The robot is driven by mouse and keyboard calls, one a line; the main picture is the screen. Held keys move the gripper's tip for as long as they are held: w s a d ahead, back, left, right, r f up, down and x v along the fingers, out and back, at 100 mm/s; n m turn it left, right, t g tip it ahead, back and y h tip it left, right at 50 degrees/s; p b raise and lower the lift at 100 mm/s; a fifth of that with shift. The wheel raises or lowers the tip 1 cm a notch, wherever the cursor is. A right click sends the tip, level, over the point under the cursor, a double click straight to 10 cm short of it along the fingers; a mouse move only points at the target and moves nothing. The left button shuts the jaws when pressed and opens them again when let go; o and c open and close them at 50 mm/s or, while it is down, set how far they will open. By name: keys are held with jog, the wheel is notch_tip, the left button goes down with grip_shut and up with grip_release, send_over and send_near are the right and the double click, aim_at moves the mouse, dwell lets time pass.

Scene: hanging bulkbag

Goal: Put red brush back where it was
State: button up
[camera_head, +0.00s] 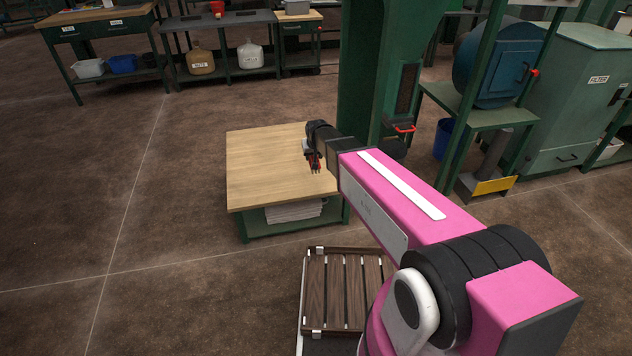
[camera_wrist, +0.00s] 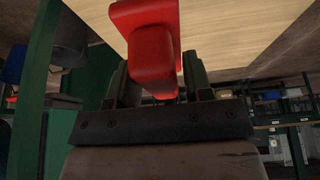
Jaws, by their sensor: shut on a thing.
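My gripper (camera_head: 314,162) is over the right part of the wooden tabletop (camera_head: 265,165) of a green workbench. In the wrist view, my gripper (camera_wrist: 155,78) has its two dark fingers on either side of the red brush (camera_wrist: 152,50) and is shut on it. The brush shows as a smooth red body with a wider red end at the top of the picture; no bristles can be made out. In the head view only small bits of red show at the fingers. I cannot tell whether the brush touches the tabletop.
A thick green column (camera_head: 372,75) stands right behind the workbench, with a red-edged bracket (camera_head: 404,128) on it. A green stand with a blue drum (camera_head: 497,65) is to the right. A slatted wooden deck (camera_head: 340,290) lies in front. The floor at left is clear.

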jog(key=a+f, duration=0.4)
jog(key=f, duration=0.2)
jog(key=shift+w+d+f, duration=0.8)
jog(key=shift+w+f, duration=0.95)
jog(key=shift+f, duration=0.1)
jog(key=shift+w+d+f, duration=0.8)
jog(key=shift+w+f, duration=1)
jog(key=shift+w+d+f, duration=0.8)
jog(key=shift+w+f, duration=0.95)
jog(key=shift+f, duration=0.1)
jog(key=shift+f, duration=0.15)
jog(key=o, duration=0.9)
jog(key=shift+c, duration=0.2)
